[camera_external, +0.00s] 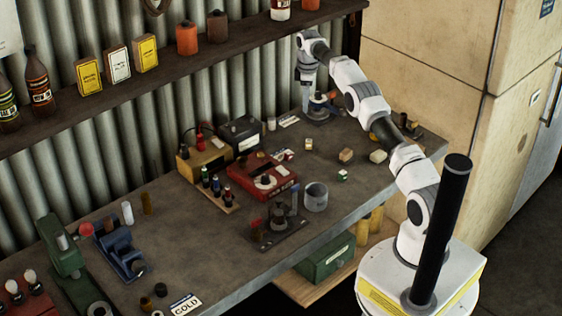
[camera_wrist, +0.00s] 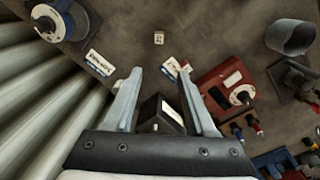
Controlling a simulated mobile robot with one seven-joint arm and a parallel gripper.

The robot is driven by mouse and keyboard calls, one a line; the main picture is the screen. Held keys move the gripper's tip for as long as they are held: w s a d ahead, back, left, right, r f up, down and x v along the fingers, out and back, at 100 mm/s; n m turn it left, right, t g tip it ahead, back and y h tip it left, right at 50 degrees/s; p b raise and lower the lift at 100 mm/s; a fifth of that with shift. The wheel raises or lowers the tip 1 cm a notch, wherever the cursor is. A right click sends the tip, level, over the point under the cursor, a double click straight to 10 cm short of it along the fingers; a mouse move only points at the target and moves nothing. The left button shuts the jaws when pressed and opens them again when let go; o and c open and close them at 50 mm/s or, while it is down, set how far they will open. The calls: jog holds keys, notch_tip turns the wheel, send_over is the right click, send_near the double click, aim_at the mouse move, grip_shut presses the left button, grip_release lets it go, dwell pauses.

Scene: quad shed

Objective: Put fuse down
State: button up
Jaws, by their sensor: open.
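My gripper (camera_external: 306,100) hangs over the back right part of the workbench. In the wrist view my gripper (camera_wrist: 161,74) has its two fingers spread, with nothing held between them. No fuse can be made out for certain. A small pale block with dark marks (camera_wrist: 158,38) lies on the bench beyond the fingertips, apart from them. A small white cylinder (camera_external: 271,124) stands on the bench left of my gripper in the external view; I cannot tell what it is.
A dark box (camera_external: 241,133), a yellow box (camera_external: 204,156) and a red device (camera_external: 262,178) stand left of my gripper. A round-based blue device (camera_external: 322,108) is close by it. A grey cup (camera_external: 316,197) stands near the front edge. Small blocks (camera_external: 346,155) lie at right.

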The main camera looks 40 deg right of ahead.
jog(key=s+a+r+m+t, duration=0.1)
jog(key=s+a+r, duration=0.25)
jog(key=r, duration=0.35)
jog(key=s+a+r+m, duration=0.1)
jog(key=s+a+r, duration=0.25)
jog(key=r, duration=0.35)
jog(key=s+a+r+m+t, duration=0.1)
jog(key=s+a+r, duration=0.2)
jog(key=a+r, duration=0.3)
jog(key=s+a+r+m+t, duration=0.1)
jog(key=s+a+r+m, duration=0.2)
jog(key=s, duration=0.7)
jog(key=s+a+r+t, duration=0.15)
jog(key=s+a, duration=0.25)
jog(key=s, duration=0.6)
jog(key=s+a+f+m, duration=0.1)
jog(key=s+f, duration=0.2)
jog(key=s, duration=0.3)
jog(key=s+a+f+m, duration=0.1)
jog(key=s+a+f, duration=0.1)
jog(key=s, duration=0.5)
jog(key=shift+s+a+f+t, duration=0.25)
jog(key=shift+f+t, duration=0.1)
jog(key=shift+f, duration=0.5)
